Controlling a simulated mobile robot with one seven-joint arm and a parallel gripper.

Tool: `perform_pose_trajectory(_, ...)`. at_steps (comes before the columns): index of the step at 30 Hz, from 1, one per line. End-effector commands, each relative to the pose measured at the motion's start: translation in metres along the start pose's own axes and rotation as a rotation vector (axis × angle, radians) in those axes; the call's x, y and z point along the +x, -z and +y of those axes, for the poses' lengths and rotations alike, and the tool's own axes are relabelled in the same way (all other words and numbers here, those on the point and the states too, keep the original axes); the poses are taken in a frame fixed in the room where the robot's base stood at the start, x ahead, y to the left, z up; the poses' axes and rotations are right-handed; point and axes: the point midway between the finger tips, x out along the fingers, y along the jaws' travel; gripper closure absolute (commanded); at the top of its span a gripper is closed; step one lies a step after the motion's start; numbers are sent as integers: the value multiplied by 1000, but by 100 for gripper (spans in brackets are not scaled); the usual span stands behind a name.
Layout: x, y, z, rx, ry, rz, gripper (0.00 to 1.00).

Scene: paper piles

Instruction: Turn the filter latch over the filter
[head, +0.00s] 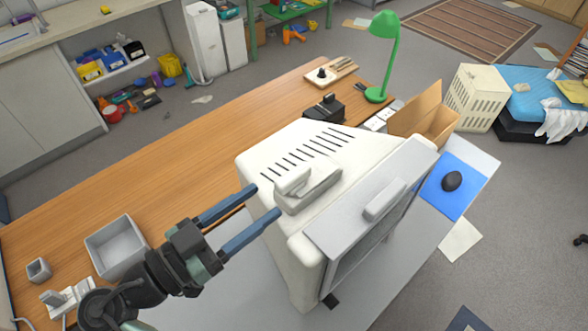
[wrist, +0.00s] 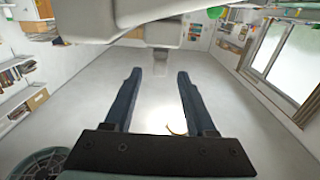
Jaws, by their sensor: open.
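A large off-white machine (head: 270,160) with dark vent slots stands on the desk. A pale latch-like piece (head: 308,190) lies on its top, with a raised grip at its left end. A grey framed panel (head: 350,235) with a pale handle (head: 385,199) covers the machine's right side; it looks like the filter, but I cannot be sure. My gripper (head: 264,202) is open and empty, its blue fingers pointing at the machine's left side near the latch. In the wrist view my gripper (wrist: 158,73) shows nothing between its fingers; the machine's pale body (wrist: 90,20) fills the top.
A green lamp (head: 385,50), a black device (head: 323,110) and a cardboard box (head: 425,115) stand behind the machine. A grey bin (head: 117,247) and a small cup (head: 38,269) are at the left. A blue mat (head: 445,190) with a mouse lies right. The desk's middle left is clear.

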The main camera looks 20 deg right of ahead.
Motion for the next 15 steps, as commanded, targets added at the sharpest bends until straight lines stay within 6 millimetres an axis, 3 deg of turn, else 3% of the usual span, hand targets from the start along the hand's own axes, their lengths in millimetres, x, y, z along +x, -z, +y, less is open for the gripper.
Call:
perform_pose_trajectory(6, 47, 5, 1, -2, -4, -1, 44)
perform_pose_trajectory(15, 81, 2, 0, 0, 1, -1, 44)
